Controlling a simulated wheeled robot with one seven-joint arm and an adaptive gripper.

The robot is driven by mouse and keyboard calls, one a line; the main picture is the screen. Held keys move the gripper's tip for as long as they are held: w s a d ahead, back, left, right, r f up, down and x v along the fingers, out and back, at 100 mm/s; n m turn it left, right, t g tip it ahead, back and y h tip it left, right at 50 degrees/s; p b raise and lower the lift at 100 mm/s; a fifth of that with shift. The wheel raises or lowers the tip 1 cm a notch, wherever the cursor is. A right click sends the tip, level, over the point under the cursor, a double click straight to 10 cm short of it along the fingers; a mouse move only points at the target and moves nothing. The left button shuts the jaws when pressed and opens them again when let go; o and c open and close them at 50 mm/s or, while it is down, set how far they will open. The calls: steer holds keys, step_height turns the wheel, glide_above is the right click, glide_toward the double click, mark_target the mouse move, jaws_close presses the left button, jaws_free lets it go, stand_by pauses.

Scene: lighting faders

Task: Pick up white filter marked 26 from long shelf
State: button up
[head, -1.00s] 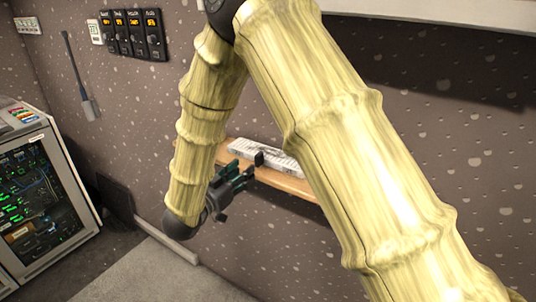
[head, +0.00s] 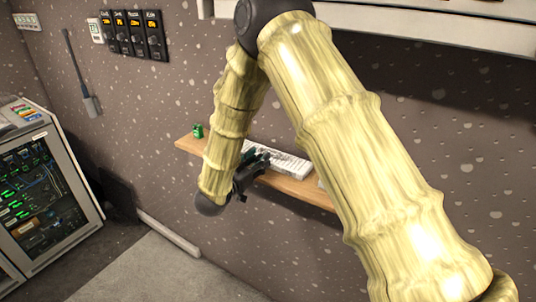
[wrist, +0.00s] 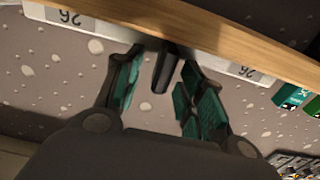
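The white filter marked 26 (head: 285,163) lies on the long wooden shelf (head: 300,190), partly hidden by my gripper and arm. In the wrist view, which is upside down, the filter (wrist: 105,30) runs along the shelf edge with a "26" label near each end. Its black handle (wrist: 165,72) sticks out between my fingers. My gripper (wrist: 163,60) is open, with one finger on each side of the handle and gaps showing between. In the head view my gripper (head: 256,160) is at the shelf's front edge.
A small green object (head: 198,131) stands near the shelf's left end; teal and green objects (wrist: 292,96) show at the wrist view's right. A cabinet with lit displays (head: 35,190) stands at left. Wall controls (head: 133,34) hang upper left. The floor below the shelf is clear.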

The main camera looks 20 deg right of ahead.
jaws_close()
stand_by(0.4)
